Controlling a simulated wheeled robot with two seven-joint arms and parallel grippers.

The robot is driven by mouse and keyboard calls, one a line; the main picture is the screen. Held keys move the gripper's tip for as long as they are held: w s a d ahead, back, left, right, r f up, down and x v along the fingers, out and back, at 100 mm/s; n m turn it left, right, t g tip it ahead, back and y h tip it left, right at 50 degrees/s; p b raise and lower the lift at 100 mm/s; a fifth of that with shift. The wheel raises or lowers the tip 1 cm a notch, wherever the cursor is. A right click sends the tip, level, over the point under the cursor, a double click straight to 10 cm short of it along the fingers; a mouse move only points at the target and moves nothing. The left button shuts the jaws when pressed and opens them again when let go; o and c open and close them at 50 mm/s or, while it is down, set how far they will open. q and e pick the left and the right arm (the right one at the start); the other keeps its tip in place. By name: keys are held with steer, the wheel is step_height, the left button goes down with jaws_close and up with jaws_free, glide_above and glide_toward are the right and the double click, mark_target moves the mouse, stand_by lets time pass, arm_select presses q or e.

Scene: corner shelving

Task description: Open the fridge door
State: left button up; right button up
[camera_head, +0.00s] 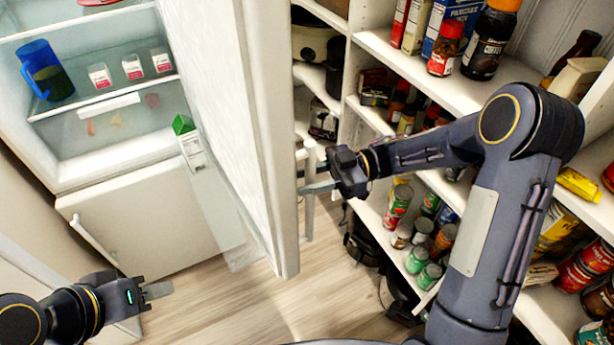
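The fridge (142,212) stands at the left with its white door (262,130) swung wide open, so the shelves inside show. A white vertical handle (308,215) is on the door's outer side, facing the pantry shelves. My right gripper (316,187) is at this handle, with a finger lying across it at mid-height. The door edge and the handle partly hide its fingers, so I cannot tell whether they close on the handle. My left gripper (157,291) is low at the left, in front of the fridge's lower part and apart from the door.
Inside the fridge are a blue pitcher (46,70), several small cups (132,67) and a green-topped carton (190,142). Shelves (470,85) packed with jars and cans stand close at the right. Bare wooden floor (225,305) lies below the door.

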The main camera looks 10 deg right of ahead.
steer(key=shift+o, duration=0.6)
steer(key=shift+w+d, duration=0.1)
steer(key=shift+d, duration=0.2)
steer(key=w+d+b, duration=0.1)
steer(key=d, duration=0.6)
steer(key=shift+b, duration=0.35)
